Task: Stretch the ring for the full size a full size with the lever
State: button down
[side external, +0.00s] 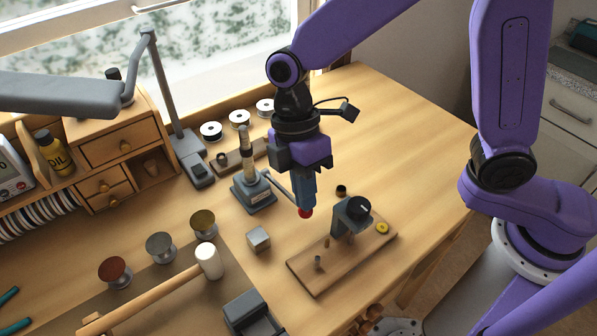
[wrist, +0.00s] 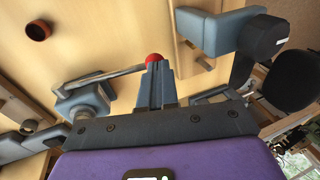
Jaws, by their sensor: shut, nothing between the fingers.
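The ring stretcher (side external: 255,194) has a grey base and an upright banded mandrel (side external: 246,150); its base also shows in the wrist view (wrist: 84,104). Its lever (side external: 281,191) slants down to the right and ends in a red knob (side external: 306,213). In the wrist view the lever (wrist: 104,76) runs from the base to the knob (wrist: 154,58). My gripper (side external: 305,205) points down with its fingers shut, right at the red knob; the fingertips (wrist: 155,70) overlap it, and I cannot tell whether they touch. I cannot make out a ring on the mandrel.
A wooden board (side external: 325,268) with a grey stand (side external: 349,216) is close at the right of my gripper. A small dark round cup (side external: 341,190) stands behind it. A metal cube (side external: 258,239) and a mallet (side external: 160,290) lie in front. The back right tabletop is clear.

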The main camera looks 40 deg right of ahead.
jog(key=s+a+v, duration=0.1)
jog(key=v, duration=1.2)
jog(key=shift+d+r, duration=0.4)
jog(key=shift+d, duration=0.1)
jog(key=c, duration=1.4)
grip_release()
jog(key=shift+r, duration=0.2)
jog(key=o, duration=0.4)
jog(key=shift+d+r+m, duration=0.1)
jog(key=shift+m, duration=0.2)
jog(key=m+t+y, duration=0.1)
jog(key=m+t, duration=0.2)
jog(key=m, duration=1.4)
send_near(284, 192)
jog(key=s+f, duration=0.1)
jog(key=f, duration=0.1)
jog(key=s+f, duration=0.1)
jog(key=f, duration=0.2)
jog(key=s+a+f, duration=0.1)
jog(key=s+f, duration=0.1)
jog(key=f, duration=0.1)
jog(key=shift+s+f, duration=0.1)
jog(key=shift+s, duration=0.05)
grip_shut()
